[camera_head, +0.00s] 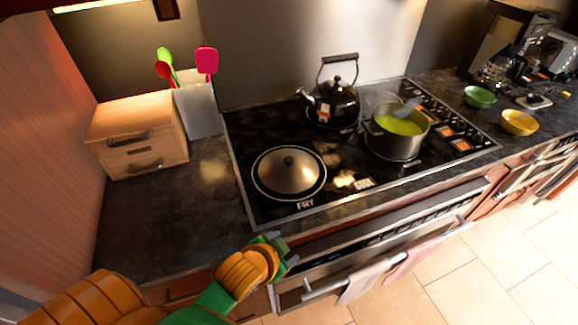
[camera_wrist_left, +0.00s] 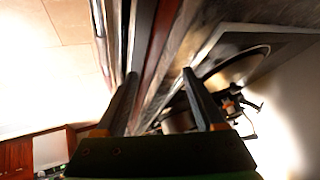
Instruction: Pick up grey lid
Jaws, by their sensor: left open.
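The grey lid (camera_head: 289,172) is a round metal dome with a dark knob on top. It lies on the front left burner of the black stove (camera_head: 345,185), above the word FRY. A round shape at the right of the left wrist view (camera_wrist_left: 232,66) looks like the lid, seen edge-on. My left gripper (camera_head: 284,252) is open and empty in front of the stove's front edge, below and apart from the lid. Its two fingers (camera_wrist_left: 159,75) are spread in the wrist view with nothing between them. My right gripper is not in view.
A kettle (camera_head: 332,105) and a pot of green soup (camera_head: 395,143) stand on the stove. A wooden drawer box (camera_head: 135,135) and a white utensil holder (camera_head: 200,108) stand at left. Towels (camera_head: 370,283) hang from the oven handle. The left counter (camera_head: 165,220) is clear.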

